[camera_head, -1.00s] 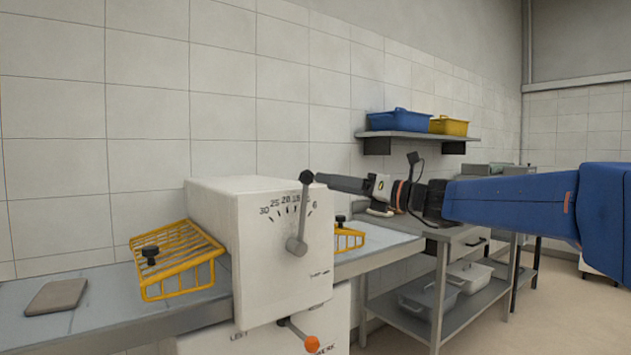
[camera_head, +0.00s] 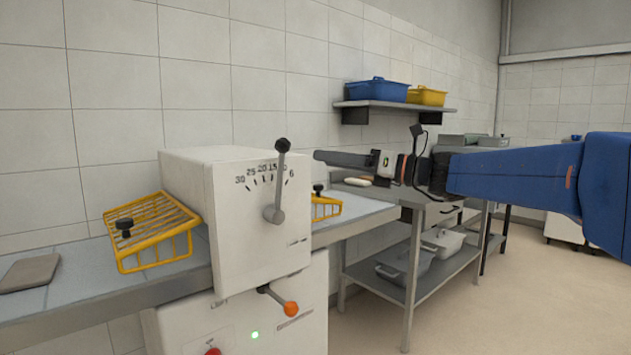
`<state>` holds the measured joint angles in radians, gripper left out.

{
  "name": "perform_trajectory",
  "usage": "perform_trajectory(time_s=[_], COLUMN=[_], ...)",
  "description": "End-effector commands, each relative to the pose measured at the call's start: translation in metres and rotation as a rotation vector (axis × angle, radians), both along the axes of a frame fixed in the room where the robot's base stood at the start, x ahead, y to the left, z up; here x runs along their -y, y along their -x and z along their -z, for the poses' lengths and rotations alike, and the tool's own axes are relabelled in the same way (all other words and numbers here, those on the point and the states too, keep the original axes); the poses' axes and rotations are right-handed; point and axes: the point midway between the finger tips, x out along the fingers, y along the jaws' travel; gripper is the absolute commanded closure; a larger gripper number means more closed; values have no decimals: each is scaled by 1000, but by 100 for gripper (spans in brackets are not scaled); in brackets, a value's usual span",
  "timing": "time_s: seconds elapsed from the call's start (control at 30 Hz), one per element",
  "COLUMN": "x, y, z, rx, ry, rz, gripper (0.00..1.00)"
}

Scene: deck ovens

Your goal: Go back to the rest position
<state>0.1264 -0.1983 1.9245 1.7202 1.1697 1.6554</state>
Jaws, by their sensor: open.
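My gripper (camera_head: 345,159) is at the end of my blue arm, which reaches in from the right. Its dark fingers point left, just right of the white machine's top lever, with a gap between them and the lever. I see nothing held in it. The white machine (camera_head: 262,245) carries a numbered dial and a grey lever with a black knob (camera_head: 282,146), standing nearly upright. A lower lever with an orange knob (camera_head: 291,309) sits beneath it, near a lit green lamp (camera_head: 255,335).
Yellow wire guards (camera_head: 155,230) flank the machine over a grey belt table. A metal table (camera_head: 400,285) with trays below stands behind my gripper. A wall shelf (camera_head: 395,105) holds a blue crate (camera_head: 377,91) and a yellow crate (camera_head: 427,96).

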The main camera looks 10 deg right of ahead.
Motion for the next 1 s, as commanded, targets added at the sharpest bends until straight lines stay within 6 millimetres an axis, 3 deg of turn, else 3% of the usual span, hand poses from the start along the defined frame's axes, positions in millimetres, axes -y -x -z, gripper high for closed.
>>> perform_trajectory(time_s=[0.13, 0.23, 0.47, 0.67, 0.8, 1.0], x=[-12, -16, -2, 35, 70, 123], y=[36, 71, 150, 216, 257, 303], z=[41, 85, 188, 269, 318, 370], rx=[104, 219, 513, 790, 988, 1245], ry=[226, 459, 983, 1392, 1642, 1898], rz=[-18, -58, -237, -497, -738, -1130], gripper=[51, 51, 51, 51, 51, 51])
